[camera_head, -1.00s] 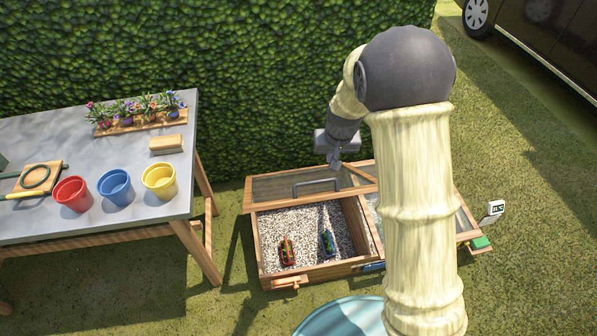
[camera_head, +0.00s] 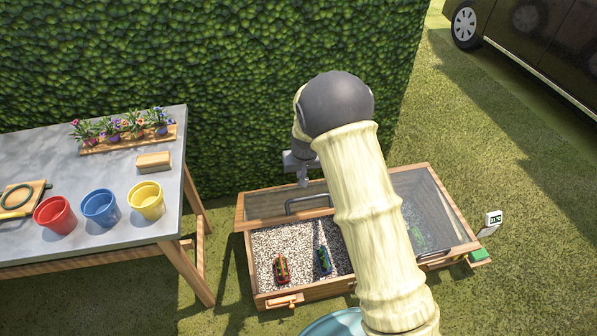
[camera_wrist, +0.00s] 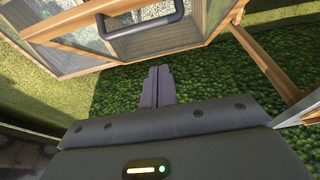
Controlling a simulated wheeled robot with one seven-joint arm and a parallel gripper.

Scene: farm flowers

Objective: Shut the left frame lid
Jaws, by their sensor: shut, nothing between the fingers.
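The left frame lid (camera_head: 262,207) is open and tilted up at the back of the wooden cold frame (camera_head: 250,262). My gripper (camera_head: 303,183) is above and behind the handle, by the lid's upper edge, shut and empty. In the wrist view my shut fingers (camera_wrist: 158,82) point toward the lid, and its handle (camera_wrist: 140,27) lies beyond them. Contact cannot be told.
The right lid (camera_head: 428,205) lies down over its compartment, partly hidden by my arm. A hedge (camera_head: 230,90) stands close behind the frame. A table (camera_head: 120,235) with pots is at the left, and a small display (camera_head: 493,220) at the right.

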